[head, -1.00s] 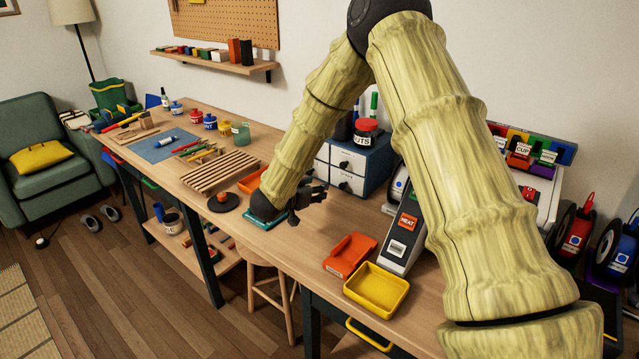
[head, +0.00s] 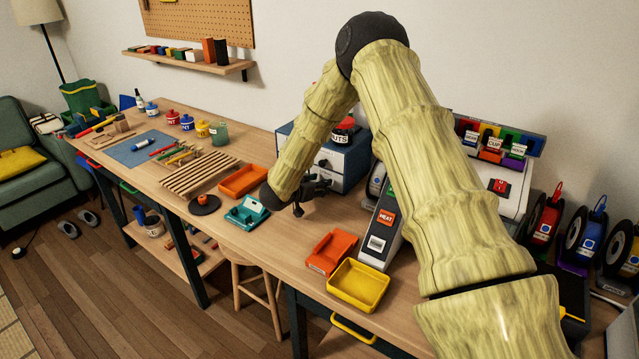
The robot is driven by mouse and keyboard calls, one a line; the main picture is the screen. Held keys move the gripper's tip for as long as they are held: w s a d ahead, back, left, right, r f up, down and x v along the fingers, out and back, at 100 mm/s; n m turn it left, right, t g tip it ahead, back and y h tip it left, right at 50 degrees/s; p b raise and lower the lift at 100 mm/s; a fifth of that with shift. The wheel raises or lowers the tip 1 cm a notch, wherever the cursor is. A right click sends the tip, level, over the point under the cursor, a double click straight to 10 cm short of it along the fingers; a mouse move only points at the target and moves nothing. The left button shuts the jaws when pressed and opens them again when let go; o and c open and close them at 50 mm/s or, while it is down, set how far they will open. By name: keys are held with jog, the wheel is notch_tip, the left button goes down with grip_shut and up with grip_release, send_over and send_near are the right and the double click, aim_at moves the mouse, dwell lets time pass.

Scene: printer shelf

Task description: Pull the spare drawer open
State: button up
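The small blue cabinet (head: 358,158) with white drawer fronts stands at the back of the workbench, partly hidden by my arm. An upper white drawer front (head: 334,160) with a dark knob shows beside my arm. A lower white drawer front (head: 338,181) is mostly covered by my gripper; its label is not readable now. No drawer is visibly pulled out. My gripper (head: 312,196) is in front of the cabinet's lower part, its dark fingers spread apart and apparently empty. I cannot tell whether a finger touches the drawer front.
A teal device (head: 247,213) sits left of my gripper, with an orange tray (head: 243,181) behind it. Another orange tray (head: 332,253) and a yellow tray (head: 358,287) lie toward the front. A sloped panel (head: 381,232) stands right. Bench space before the cabinet is clear.

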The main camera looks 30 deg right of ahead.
jog(key=shift+w+d+f, duration=0.15)
jog(key=shift+d+f, duration=0.05)
jog(key=shift+d, duration=0.25)
grip_shut()
jog(key=shift+a, duration=0.15)
jog(key=s+a, duration=0.1)
jog(key=a, duration=0.3)
jog(key=s+a, duration=0.2)
jog(key=a, duration=0.2)
jog(key=s+a+p, duration=0.1)
jog(key=a, duration=0.2)
jog(key=shift+s+a, duration=0.4)
